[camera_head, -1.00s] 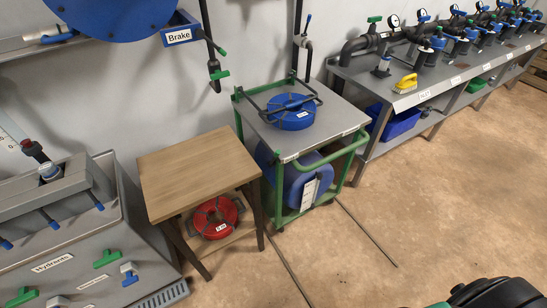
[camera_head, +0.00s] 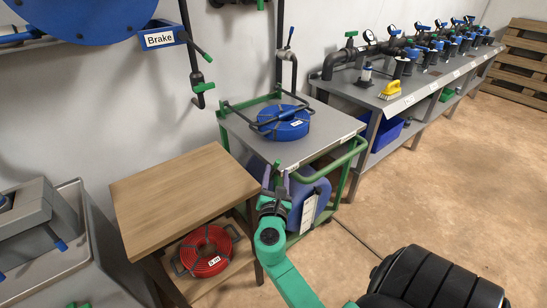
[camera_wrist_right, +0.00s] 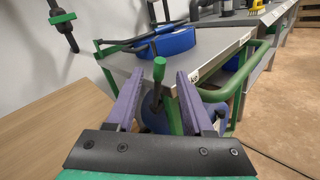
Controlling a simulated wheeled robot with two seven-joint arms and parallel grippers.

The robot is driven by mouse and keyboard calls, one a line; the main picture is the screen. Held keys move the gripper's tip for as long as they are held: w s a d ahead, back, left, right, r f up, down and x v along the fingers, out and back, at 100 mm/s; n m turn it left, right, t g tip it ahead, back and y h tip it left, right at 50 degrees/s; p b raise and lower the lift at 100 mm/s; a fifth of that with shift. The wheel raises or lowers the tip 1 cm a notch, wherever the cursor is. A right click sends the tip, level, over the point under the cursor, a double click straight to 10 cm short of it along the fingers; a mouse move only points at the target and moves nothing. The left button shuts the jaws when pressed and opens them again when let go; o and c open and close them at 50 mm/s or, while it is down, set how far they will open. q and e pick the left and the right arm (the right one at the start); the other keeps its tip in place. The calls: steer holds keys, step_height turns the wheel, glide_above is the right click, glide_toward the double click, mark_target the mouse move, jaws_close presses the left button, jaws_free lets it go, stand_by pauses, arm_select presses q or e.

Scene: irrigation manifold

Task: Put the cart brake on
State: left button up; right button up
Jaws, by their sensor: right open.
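The cart (camera_head: 330,140) has a grey top and a green tube frame, and stands right of a wooden table. A lever with a green grip (camera_wrist_right: 159,70) on a dark shaft rises at the cart's near-left side; I take it for the brake lever. In the right wrist view it shows between the purple fingers of my right gripper (camera_wrist_right: 157,88), which is open. I cannot tell whether the fingers touch it. In the head view my right gripper (camera_head: 276,188) is in front of the cart's near-left corner and hides part of it. My left gripper is not in view.
A blue hose coil (camera_head: 285,124) lies on the cart top, which also shows in the wrist view (camera_wrist_right: 205,61). The wooden table (camera_head: 175,190) is close on the left, with a red coil (camera_head: 207,250) below.

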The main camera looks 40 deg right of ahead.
mark_target(273, 171)
steer(key=x, duration=0.8)
steer(key=shift+w+d, duration=0.2)
steer(key=shift+c, duration=0.3)
jaws_close()
steer(key=shift+f, duration=0.1)
stand_by(0.5)
